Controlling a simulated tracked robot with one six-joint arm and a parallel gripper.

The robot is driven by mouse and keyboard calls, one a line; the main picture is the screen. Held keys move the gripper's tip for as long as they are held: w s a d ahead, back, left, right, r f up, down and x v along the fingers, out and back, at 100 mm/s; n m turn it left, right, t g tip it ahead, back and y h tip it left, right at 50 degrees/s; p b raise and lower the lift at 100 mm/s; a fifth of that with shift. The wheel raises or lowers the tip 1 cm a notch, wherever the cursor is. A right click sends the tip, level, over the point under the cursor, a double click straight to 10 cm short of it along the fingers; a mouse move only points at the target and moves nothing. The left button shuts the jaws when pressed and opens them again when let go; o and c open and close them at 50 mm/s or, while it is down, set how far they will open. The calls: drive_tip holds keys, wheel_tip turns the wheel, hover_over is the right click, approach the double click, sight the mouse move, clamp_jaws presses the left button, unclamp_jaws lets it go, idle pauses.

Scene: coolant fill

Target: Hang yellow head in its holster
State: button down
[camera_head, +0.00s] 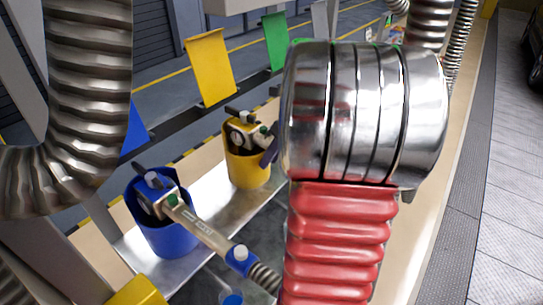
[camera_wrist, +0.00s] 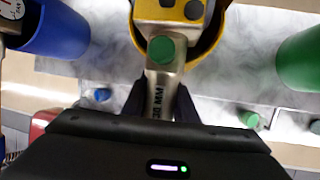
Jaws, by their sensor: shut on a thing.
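The yellow head (camera_head: 243,130) is at the mouth of the yellow holster (camera_head: 248,171), its body at or just above the rim. In the wrist view the yellow head (camera_wrist: 163,50) has a grey metal neck with a green round cap, and the yellow holster's rim (camera_wrist: 213,42) curves around its far end. My gripper (camera_wrist: 159,98) has a dark finger on each side of the neck and is shut on it. I cannot tell how deep the head sits. My arm hides most of the gripper in the head view.
A blue holster (camera_head: 163,232) with a blue head (camera_head: 205,232) in it stands to the left. A green holster (camera_wrist: 300,58) is on the right in the wrist view. Yellow (camera_head: 211,66) and green (camera_head: 276,41) plates stand behind.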

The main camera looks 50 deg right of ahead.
drive_tip(key=shift+f, duration=0.2)
drive_tip(key=c, duration=1.3)
unclamp_jaws()
drive_tip(key=shift+c, duration=0.2)
drive_tip(key=shift+f, duration=0.1)
drive_tip(key=v, duration=1.3)
drive_tip(key=shift+s+r, duration=0.2)
drive_tip(key=shift+r, duration=0.15)
